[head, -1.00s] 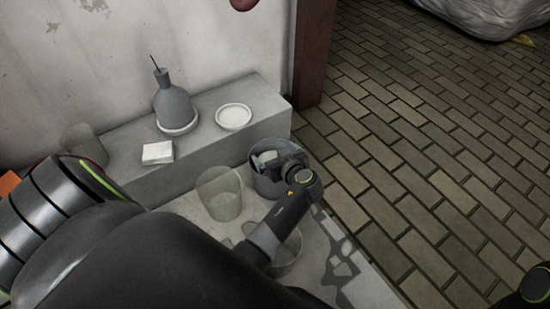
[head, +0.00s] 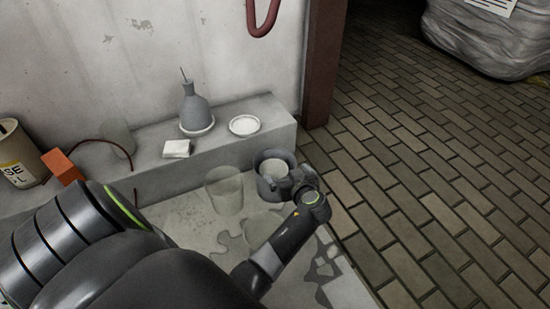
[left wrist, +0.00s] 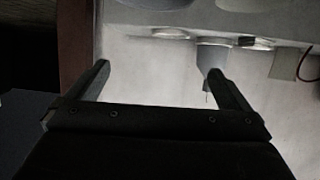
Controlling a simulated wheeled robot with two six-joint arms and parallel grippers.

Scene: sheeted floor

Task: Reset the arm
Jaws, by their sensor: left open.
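My left arm comes in from the left, and its gripper (head: 288,186) is beside the near right side of a dark grey bucket (head: 262,188). In the left wrist view the left gripper (left wrist: 159,70) has its two fingers wide apart with nothing between them. A pale round thing (head: 273,167) shows inside the bucket; I cannot tell if it is a cup. My right gripper is not in view.
A grey bottle (head: 190,112) on a saucer, a white dish (head: 244,125) and a white box (head: 177,149) stand on the ledge (head: 222,146). A clear cup (head: 225,190) stands left of the bucket.

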